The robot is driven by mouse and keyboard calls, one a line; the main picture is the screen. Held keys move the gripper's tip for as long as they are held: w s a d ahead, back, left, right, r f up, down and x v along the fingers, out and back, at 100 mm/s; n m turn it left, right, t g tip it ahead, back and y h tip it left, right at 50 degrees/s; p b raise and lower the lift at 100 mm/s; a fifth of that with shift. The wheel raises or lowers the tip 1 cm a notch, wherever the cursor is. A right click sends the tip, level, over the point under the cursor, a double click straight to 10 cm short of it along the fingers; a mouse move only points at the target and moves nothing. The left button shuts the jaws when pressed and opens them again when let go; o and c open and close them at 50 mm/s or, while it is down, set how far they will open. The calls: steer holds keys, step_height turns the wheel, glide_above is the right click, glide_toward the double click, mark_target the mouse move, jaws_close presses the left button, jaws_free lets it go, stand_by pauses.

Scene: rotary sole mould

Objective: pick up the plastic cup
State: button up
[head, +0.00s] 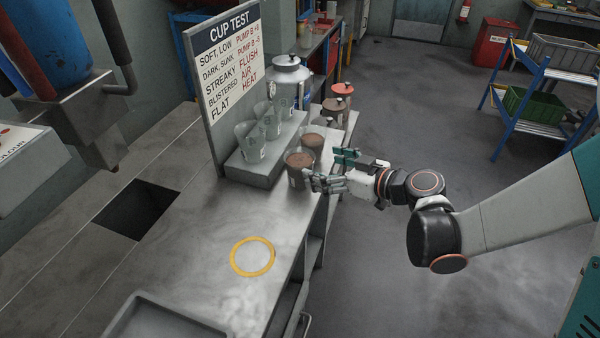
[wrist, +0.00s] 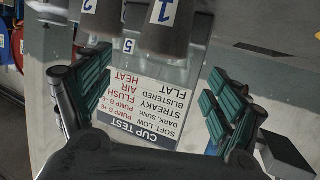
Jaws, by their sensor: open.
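Several clear plastic cups stand in the head view. Pale ones, such as the nearest cup (head: 249,143), stand on a grey step (head: 262,160). Two cups with brown contents stand at its right side, a nearer one (head: 297,172) and a farther one (head: 312,143). My gripper (head: 331,170) is open and empty, just right of the brown cups. One finger overlaps the nearer brown cup's edge; I cannot tell whether they touch. In the wrist view, my spread fingers (wrist: 160,95) have nothing between them. Cups labelled 1 (wrist: 165,28) and 2 (wrist: 88,15) show upside down at the top edge.
A "CUP TEST" sign board (head: 222,65) stands behind the step. The metal bench (head: 190,235) has a yellow ring (head: 252,257), a square opening (head: 138,210) and a tray (head: 150,318). A lidded metal can (head: 288,78) and smaller lidded pots (head: 341,90) stand beyond the cups.

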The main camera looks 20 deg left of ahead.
mark_target(312, 163)
steer(key=x, duration=0.3)
steer(key=shift+w+a+b, duration=0.1)
steer(key=shift+a+b, duration=0.1)
steer(key=shift+b, duration=0.1)
steer(key=b+x, duration=0.2)
steer(key=x, duration=0.3)
steer(key=shift+a, duration=0.15)
steer(key=c, duration=0.9)
